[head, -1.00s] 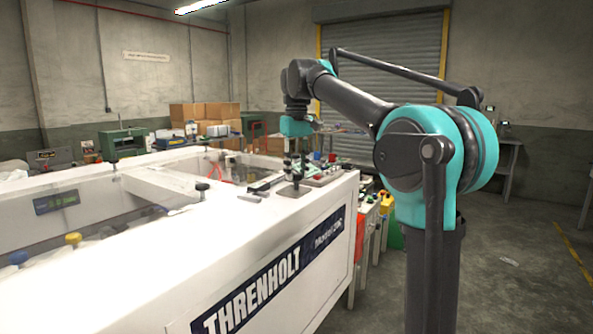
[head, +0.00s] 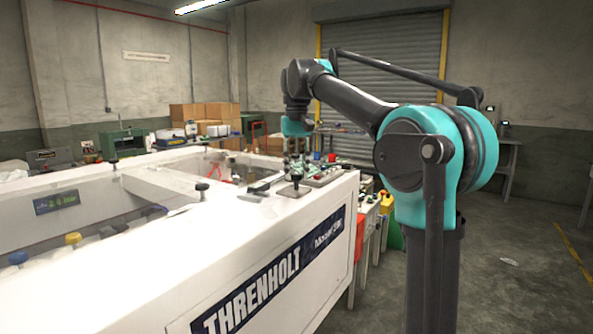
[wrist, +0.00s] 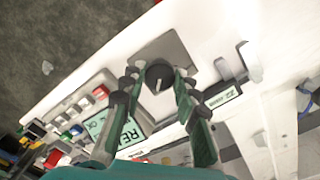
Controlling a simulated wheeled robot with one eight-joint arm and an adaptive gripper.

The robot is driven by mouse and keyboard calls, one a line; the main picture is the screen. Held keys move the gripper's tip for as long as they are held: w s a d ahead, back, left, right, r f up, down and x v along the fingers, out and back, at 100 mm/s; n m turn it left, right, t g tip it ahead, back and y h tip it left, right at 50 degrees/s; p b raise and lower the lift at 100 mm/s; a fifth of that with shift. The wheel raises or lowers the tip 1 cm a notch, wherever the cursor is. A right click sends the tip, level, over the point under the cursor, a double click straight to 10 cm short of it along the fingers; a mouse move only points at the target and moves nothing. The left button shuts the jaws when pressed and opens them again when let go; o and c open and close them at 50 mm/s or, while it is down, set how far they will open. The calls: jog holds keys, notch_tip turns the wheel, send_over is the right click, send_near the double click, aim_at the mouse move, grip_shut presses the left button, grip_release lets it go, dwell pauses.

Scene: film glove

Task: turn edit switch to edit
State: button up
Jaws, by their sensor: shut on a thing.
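A round black knob (wrist: 158,75) with a pale pointer line sits on a grey square plate (wrist: 178,50) in the wrist view. The knob (head: 296,180) also shows on the white machine's near right corner in the head view. My gripper (wrist: 157,80) has a dark green finger on either side of the knob, and its jaws are closed on it. In the head view my gripper (head: 294,156) hangs over that corner, small and partly blurred against the controls. No edit lettering is readable, and the finger contact is hard to see.
A control panel with a pale green display (wrist: 113,130) and several coloured buttons lies beside the plate. White levers (wrist: 228,68) stand on its other side. The white machine (head: 215,255) fills the left. Grey floor (head: 515,280) is open at right.

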aim_at(297, 173)
jog(key=o, duration=1.2)
jog(key=shift+c, duration=0.2)
notch_tip(297, 173, up, 12)
